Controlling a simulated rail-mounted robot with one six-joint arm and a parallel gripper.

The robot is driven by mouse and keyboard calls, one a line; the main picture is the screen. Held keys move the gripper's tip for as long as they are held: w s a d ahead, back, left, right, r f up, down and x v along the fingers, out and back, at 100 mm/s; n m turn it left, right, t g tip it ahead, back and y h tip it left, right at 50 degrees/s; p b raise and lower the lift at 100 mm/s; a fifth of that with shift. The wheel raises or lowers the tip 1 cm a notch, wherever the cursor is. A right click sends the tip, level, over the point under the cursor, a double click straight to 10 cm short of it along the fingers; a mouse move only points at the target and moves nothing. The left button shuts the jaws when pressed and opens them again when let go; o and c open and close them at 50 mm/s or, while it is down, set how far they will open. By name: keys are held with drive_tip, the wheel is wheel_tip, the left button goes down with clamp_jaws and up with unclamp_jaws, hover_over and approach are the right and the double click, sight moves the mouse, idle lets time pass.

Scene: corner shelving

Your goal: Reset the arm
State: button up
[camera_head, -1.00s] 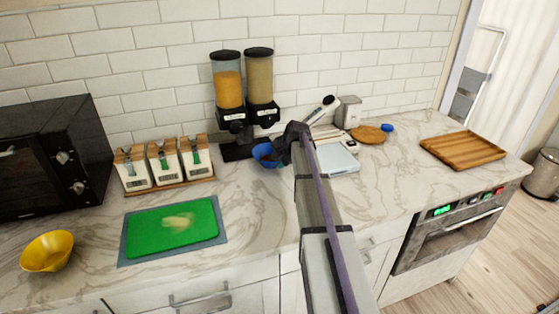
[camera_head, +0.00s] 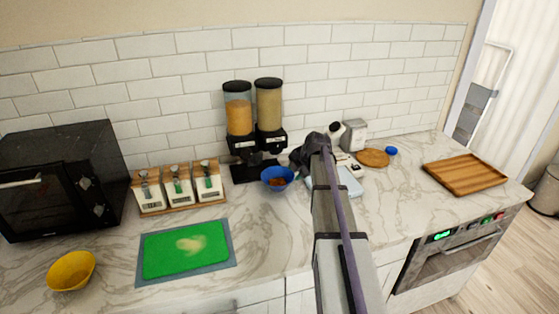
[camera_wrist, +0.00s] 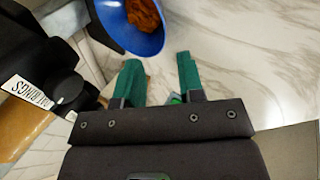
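My arm reaches from the bottom of the head view over the counter, and its dark wrist end is beside the blue bowl. In the wrist view my gripper (camera_wrist: 160,80) has two green fingers standing apart, with nothing between them. The blue bowl (camera_head: 278,189) holds brown-orange contents and stands in front of the dispensers. It also shows in the wrist view (camera_wrist: 145,42), just beyond the fingertips and apart from them. In the head view the fingers are hidden behind the wrist.
Two dispensers (camera_head: 254,120) stand against the wall by the bowl. Left are a rack of white containers (camera_head: 178,187), a green board (camera_head: 185,250), a yellow bowl (camera_head: 72,271) and a black microwave (camera_head: 60,180). Right are a scale (camera_head: 349,183) and wooden tray (camera_head: 464,173). The front counter is mostly clear.

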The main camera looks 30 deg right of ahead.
drive_tip(key=s+a+f+m+g+h, duration=0.1)
drive_tip(key=s+a+m+g, duration=0.4)
drive_tip(key=s+a+m, duration=1.5)
drive_tip(key=s+a+f, duration=0.1)
drive_tip(key=s+a, duration=0.3)
drive_tip(key=a, duration=0.4)
drive_tip(key=shift+s+a+g, duration=0.3)
drive_tip(key=shift+g, duration=0.1)
drive_tip(key=shift+o, duration=0.2)
drive_tip(key=shift+f, duration=0.1)
